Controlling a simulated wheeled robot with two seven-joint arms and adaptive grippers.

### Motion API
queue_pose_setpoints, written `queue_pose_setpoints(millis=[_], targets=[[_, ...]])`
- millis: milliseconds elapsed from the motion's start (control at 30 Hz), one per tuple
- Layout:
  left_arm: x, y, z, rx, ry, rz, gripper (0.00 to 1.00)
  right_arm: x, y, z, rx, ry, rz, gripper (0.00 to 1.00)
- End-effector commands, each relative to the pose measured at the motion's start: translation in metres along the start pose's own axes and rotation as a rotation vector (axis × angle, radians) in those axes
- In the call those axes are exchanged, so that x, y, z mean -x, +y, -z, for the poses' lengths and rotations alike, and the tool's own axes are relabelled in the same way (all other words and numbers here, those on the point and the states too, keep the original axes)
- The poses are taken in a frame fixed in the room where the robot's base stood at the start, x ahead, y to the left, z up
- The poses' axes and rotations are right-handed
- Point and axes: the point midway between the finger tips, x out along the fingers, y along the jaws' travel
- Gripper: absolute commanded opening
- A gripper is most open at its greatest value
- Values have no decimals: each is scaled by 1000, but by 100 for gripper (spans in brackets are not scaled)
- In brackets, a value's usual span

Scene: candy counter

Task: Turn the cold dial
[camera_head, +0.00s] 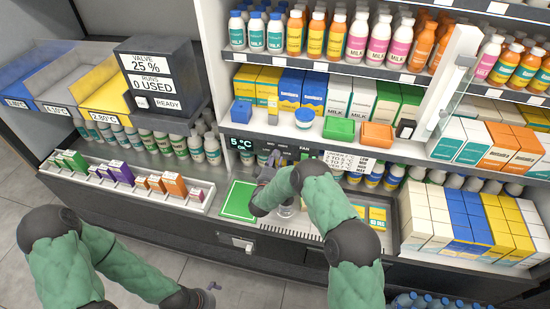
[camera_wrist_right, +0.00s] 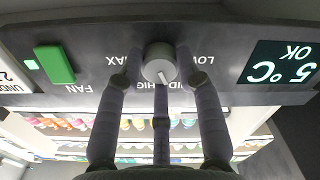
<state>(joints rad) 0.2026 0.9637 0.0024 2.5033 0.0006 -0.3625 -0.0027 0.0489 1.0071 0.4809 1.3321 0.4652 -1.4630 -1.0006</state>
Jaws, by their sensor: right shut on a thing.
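The cold dial (camera_wrist_right: 160,64) is a round grey knob on a dark panel in the right wrist view. LOW, MID, HIGH and MAX labels appear upside down around it, and its pale pointer mark faces downward in that view. My right gripper (camera_wrist_right: 160,82) is shut on the dial, with fingers on both sides and another finger below. In the head view my right gripper (camera_head: 284,160) is at the panel and hides the dial. My left arm is low at the left; only small dark parts show near its end, so its gripper's state is unclear.
A display (camera_wrist_right: 281,65) reads 5 °C OK beside the dial. A green fan switch (camera_wrist_right: 54,64) sits on the dial's other side. A green mat (camera_head: 239,201) lies on the counter. Stocked shelves surround the panel, and a candy tray (camera_head: 120,186) stands at the left.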

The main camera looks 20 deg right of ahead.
Motion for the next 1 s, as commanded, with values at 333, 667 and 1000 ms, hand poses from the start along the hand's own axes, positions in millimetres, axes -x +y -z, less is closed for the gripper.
queue_pose_setpoints(millis=[333, 667, 1000], targets=[[0, 0, 0, 0, 0, 0, 100, 0, 0, -1, 217, -1, 1, 18], [0, 0, 0, 0, 0, 0, 100, 0, 0, -1, 265, -1, 1, 18], [1, 0, 0, 0, 0, 0, 100, 0, 0, -1, 469, -1, 1, 18]])
